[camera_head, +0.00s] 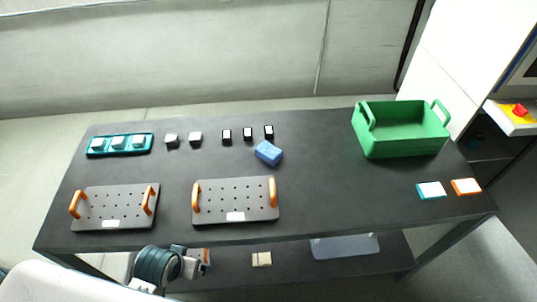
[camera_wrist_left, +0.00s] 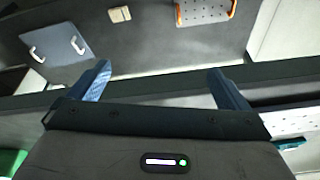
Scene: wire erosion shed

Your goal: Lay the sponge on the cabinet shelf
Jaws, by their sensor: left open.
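A blue block (camera_head: 268,152), which looks like the sponge, lies at an angle on the dark tabletop, behind and right of the middle perforated plate. My left gripper (camera_head: 186,263) is low at the table's front edge, well away from the blue block. In the left wrist view its two fingers (camera_wrist_left: 160,82) are apart with nothing between them. I cannot make out a cabinet shelf for certain; a lower shelf (camera_head: 290,276) runs under the table. My right gripper is not in view.
Two perforated plates (camera_head: 115,208) (camera_head: 236,215) with orange handles lie on the table (camera_head: 330,190). A green crate (camera_head: 400,145) stands at the back right. A beige block (camera_head: 261,259) and a grey-blue panel (camera_head: 345,246) lie on the lower shelf.

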